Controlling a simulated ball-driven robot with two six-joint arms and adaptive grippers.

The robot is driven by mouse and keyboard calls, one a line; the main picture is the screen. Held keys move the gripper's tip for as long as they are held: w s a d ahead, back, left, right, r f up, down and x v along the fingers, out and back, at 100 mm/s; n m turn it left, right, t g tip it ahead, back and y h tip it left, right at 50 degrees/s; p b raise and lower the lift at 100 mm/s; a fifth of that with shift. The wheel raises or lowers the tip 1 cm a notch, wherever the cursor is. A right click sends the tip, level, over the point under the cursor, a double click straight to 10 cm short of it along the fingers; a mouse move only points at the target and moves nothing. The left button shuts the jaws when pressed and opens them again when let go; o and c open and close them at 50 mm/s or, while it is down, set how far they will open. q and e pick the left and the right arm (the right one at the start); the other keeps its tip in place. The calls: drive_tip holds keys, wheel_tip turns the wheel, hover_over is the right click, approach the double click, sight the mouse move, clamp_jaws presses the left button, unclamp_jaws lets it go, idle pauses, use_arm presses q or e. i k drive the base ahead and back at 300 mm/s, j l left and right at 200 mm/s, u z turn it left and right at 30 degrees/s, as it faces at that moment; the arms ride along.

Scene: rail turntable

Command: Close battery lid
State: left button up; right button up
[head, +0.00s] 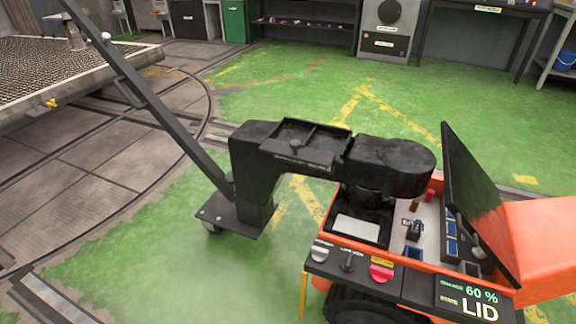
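The battery lid (472,185) is a dark flat panel on the orange vehicle (545,235). It stands open, steeply tilted, along the right side of the battery compartment (425,215). A black block with a pale top (358,229) sits in the compartment's left part. Small fittings, some blue and one red, lie to its right. A display (468,300) on the vehicle's front reads "60 %" and "LID". Neither of my grippers shows in the head view.
A black wheeled stand (255,180) with a long slanted bar is left of the vehicle; its thick arm (390,163) reaches over the compartment. Knobs and a red button (381,273) line the front panel. A grated platform (60,75) is at upper left. Green floor beyond is clear.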

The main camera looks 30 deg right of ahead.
sight(474, 200)
drive_tip(key=z, duration=2.4)
